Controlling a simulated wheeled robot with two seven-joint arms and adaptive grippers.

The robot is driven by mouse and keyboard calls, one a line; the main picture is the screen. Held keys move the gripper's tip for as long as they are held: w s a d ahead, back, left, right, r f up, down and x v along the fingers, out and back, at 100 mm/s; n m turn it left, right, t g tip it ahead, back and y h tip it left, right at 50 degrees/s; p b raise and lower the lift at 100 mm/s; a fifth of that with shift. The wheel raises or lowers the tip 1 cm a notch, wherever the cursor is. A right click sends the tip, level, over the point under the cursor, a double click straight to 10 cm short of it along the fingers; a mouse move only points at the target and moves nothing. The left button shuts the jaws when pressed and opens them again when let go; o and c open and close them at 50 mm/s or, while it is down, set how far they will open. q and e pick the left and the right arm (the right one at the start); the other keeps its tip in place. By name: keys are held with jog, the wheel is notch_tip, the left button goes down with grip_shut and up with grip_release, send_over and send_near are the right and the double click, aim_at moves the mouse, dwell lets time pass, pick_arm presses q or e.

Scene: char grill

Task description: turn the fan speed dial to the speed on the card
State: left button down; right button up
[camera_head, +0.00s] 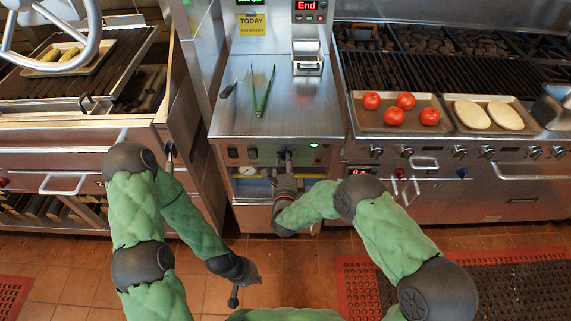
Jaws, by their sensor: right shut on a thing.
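The yellow card (252,25) is on the steel back panel of the middle station. It reads TODAY, with a smaller line below that is too small to read surely. The control panel (223,152) is on the front of that station, with several dark knobs or switches and a green light. My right gripper (286,162) is at the middle of this panel, shut on what looks like the fan speed dial. Gripper and wrist hide most of the dial, so its setting cannot be read. My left gripper (234,297) hangs low over the floor, away from the panel; its jaws are unclear.
Green tongs (264,92) lie on the steel counter (305,111). A tray of tomatoes (384,126) and a tray with two pale oval pieces (488,126) sit at the right grill's front. A grill with a food tray stands left. The floor before the station is clear.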

jog(key=shift+w+a+r+n, duration=0.15)
jog(key=shift+r+n, duration=0.15)
jog(key=shift+n, duration=0.3)
jog(key=o, duration=1.1)
jog(key=shift+o, duration=0.2)
jog(key=shift+a, duration=0.1)
jog(key=shift+f, duration=0.1)
jog(key=shift+f, duration=0.1)
